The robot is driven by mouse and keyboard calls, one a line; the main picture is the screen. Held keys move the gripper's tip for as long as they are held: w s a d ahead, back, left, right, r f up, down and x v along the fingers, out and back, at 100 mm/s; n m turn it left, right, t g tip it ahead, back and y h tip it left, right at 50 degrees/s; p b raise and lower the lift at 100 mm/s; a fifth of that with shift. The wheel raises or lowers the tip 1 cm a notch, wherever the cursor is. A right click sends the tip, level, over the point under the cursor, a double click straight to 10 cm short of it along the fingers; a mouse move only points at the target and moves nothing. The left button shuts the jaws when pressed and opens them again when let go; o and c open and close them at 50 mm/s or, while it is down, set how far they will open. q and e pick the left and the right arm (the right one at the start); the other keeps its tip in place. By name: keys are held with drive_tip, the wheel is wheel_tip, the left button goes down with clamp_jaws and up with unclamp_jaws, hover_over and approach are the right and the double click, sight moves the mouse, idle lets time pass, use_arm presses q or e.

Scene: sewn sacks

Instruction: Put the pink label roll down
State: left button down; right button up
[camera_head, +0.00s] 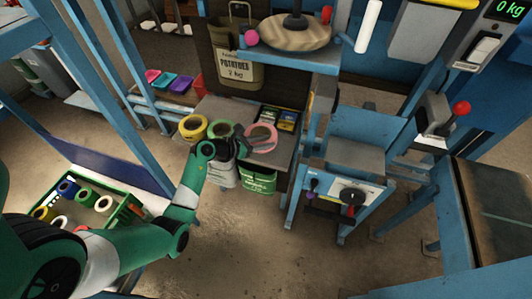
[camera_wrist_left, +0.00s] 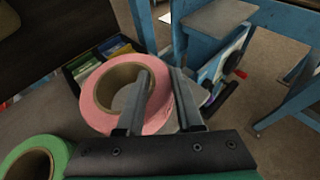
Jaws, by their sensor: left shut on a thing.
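The pink label roll (camera_head: 261,137) is at the right part of a grey shelf top in the head view. In the left wrist view the pink label roll (camera_wrist_left: 98,94) lies with its hole facing up. My left gripper (camera_head: 245,144) is shut on its near right wall. In the wrist view the gripper (camera_wrist_left: 164,78) has one finger inside the core and the other outside. I cannot tell whether the roll touches the shelf or is just above it. My right gripper is not in view.
The grey shelf top (camera_head: 212,108) also bears a yellow roll (camera_head: 193,128), a green roll (camera_head: 220,129) and a dark box of small packets (camera_head: 278,118) behind the pink roll. A green crate of rolls (camera_head: 135,211) stands lower left. Blue machine framing (camera_head: 318,115) is to the right.

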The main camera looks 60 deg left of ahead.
use_arm(q)
drive_tip(key=shift+w+a+f, duration=0.15)
drive_tip(key=shift+w+f, duration=0.15)
drive_tip(key=shift+f, duration=0.1)
drive_tip(key=shift+r, duration=0.1)
drive_tip(key=shift+w+a+f, duration=0.1)
drive_tip(key=shift+w+f, duration=0.05)
drive_tip(key=shift+f, duration=0.1)
wheel_tip(320, 180, down, 4)
drive_tip(key=b, duration=0.3)
drive_tip(key=shift+w+a+r, duration=0.1)
drive_tip(key=shift+r, duration=0.3)
drive_tip(key=c, duration=0.5)
unclamp_jaws()
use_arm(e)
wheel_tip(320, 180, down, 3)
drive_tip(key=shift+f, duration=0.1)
